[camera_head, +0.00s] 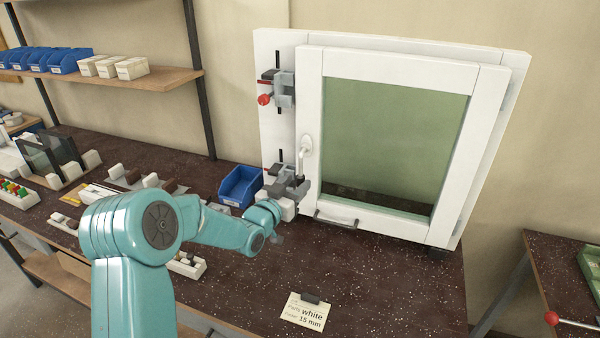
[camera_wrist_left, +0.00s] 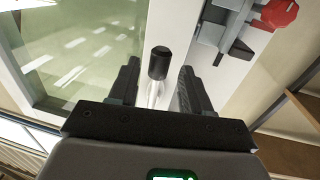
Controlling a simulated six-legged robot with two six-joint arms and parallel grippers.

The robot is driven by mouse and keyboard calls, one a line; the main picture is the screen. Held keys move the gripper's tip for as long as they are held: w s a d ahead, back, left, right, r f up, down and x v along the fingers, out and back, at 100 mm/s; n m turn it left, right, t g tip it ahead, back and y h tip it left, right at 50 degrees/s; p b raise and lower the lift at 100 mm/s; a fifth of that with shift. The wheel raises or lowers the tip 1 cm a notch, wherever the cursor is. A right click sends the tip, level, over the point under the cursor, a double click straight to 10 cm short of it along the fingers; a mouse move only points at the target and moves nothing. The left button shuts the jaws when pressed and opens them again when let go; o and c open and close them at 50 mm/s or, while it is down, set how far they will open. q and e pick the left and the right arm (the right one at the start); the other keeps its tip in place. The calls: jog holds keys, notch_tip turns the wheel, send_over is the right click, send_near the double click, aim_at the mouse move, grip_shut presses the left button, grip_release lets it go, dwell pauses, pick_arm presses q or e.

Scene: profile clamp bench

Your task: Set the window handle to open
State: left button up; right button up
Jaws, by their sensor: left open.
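The white window (camera_head: 318,140) stands at the back of the bench, its sash lying in the frame. Its handle (camera_head: 306,146) is on the left sash stile, with the lever pointing down. My left gripper (camera_head: 296,183) is at the lower part of the lever, its dark fingers open. In the left wrist view the handle's pale lever with a black end (camera_wrist_left: 159,64) lies between the two open fingers (camera_wrist_left: 156,85), with visible gaps on both sides. The fingers partly hide the lever in the head view. My right gripper is not in view.
An upper clamp with a red knob (camera_head: 264,99) sits on the frame left of the handle. A blue bin (camera_head: 240,186) stands left of the window. A label card (camera_head: 304,310) lies on the bench front.

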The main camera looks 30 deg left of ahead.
aim_at(298, 182)
pick_arm(q)
jog(key=shift+w+p, duration=0.35)
jog(key=shift+w, duration=1.2)
